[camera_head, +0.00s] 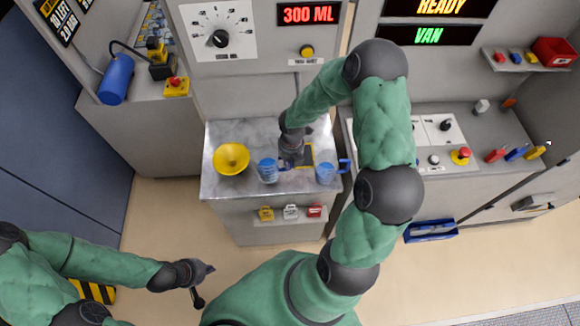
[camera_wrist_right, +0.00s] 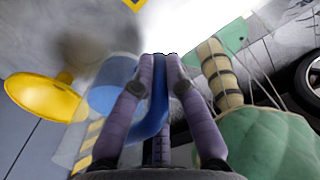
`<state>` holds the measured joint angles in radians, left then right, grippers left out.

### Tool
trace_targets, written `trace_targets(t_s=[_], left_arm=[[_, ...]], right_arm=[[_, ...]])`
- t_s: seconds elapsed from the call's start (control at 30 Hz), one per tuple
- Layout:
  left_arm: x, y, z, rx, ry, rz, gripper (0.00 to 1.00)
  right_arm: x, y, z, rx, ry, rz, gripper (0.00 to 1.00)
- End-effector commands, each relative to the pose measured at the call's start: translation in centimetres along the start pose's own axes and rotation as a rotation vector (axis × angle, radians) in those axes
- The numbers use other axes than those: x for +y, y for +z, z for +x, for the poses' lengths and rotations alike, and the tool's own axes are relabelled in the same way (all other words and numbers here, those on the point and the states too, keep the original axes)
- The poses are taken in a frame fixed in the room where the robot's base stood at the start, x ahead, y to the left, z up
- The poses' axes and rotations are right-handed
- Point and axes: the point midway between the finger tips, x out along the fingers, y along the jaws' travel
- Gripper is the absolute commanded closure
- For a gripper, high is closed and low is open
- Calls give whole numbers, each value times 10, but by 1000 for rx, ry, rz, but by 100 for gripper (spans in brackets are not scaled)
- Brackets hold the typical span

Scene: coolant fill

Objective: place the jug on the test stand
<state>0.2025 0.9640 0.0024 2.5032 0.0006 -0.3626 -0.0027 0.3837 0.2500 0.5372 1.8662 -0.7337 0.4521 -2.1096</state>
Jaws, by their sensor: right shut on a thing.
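A see-through blue jug (camera_head: 268,171) is over the metal table (camera_head: 215,188), just right of the yellow funnel. My right gripper (camera_head: 290,160) is shut on its blue handle; the wrist view shows the handle (camera_wrist_right: 159,105) between the fingers, with the jug body (camera_wrist_right: 105,98) to the left. I cannot tell whether the jug touches the table. A second blue jug (camera_head: 325,173) stands to the right, its handle facing right. A yellow-edged dark square (camera_head: 308,153) lies partly hidden by my gripper; I cannot tell if it is the test stand. My left gripper (camera_head: 203,284) is low over the floor, its jaws unclear.
The yellow funnel (camera_head: 231,158) stands left of the held jug. A dial panel (camera_head: 219,38) and a "300 ML" display (camera_head: 309,14) are behind. A counter with a red stop button (camera_head: 460,156) is at the right. Small coloured items sit on a low front shelf (camera_head: 290,223).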

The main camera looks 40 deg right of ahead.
Motion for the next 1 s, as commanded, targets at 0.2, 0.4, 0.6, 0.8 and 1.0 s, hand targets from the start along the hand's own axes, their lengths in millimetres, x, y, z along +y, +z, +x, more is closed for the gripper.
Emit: trace_targets(t_s=[0.2,0.4,0.6,0.8,1.0], left_arm=[[-1,0,2,0,0,0,100],[-2,0,6,0,0,0,100],[-2,0,6,0,0,0,100],[-3,0,7,0,0,0,100],[-2,0,7,0,0,0,100]], right_arm=[[1,7,13,0,0,-1,100],[0,7,38,-1,0,0,100],[0,8,38,-2,1,0,100],[0,7,41,0,0,0,80],[0,7,40,-1,0,0,62]])
